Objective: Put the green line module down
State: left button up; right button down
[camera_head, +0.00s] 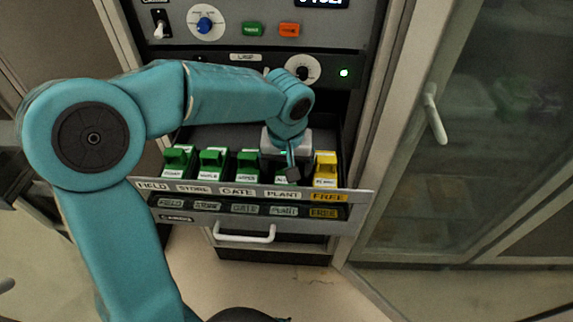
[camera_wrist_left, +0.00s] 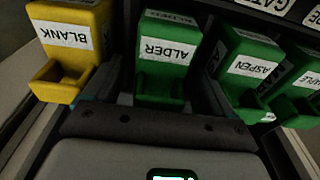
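The green line module labelled ALDER (camera_wrist_left: 165,58) stands upright at the PLANT place of the open drawer (camera_head: 357,200), level with its neighbours as far as I can see. In the head view only a bit of it shows behind my gripper. My left gripper (camera_head: 290,168) is down over this module. In the left wrist view its dark fingers (camera_wrist_left: 162,88) lie on both sides of the module; whether they press on it is not clear. The module's lower end is hidden in the drawer. My right gripper is not in view.
Close beside stand the yellow BLANK module (camera_head: 326,170) at FREE and the green ASPEN module (camera_head: 248,166) at GATE. More green modules (camera_head: 212,164) stand at STORE and FIELD. A glass-fronted cabinet (camera_head: 490,130) is at right.

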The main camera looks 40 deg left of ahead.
pick_arm(q)
jog(key=shift+r, duration=0.1)
jog(key=shift+w+r, duration=0.15)
jog(key=shift+r, duration=0.05)
notch_tip(320, 180, up, 12)
jog(key=s, duration=0.1)
jog(key=shift+s+d+f+p, duration=0.15)
jog(key=shift+d+f+p, duration=0.05)
jog(key=shift+d+p, duration=0.25)
jog(key=shift+s, duration=0.1)
dwell(0.4)
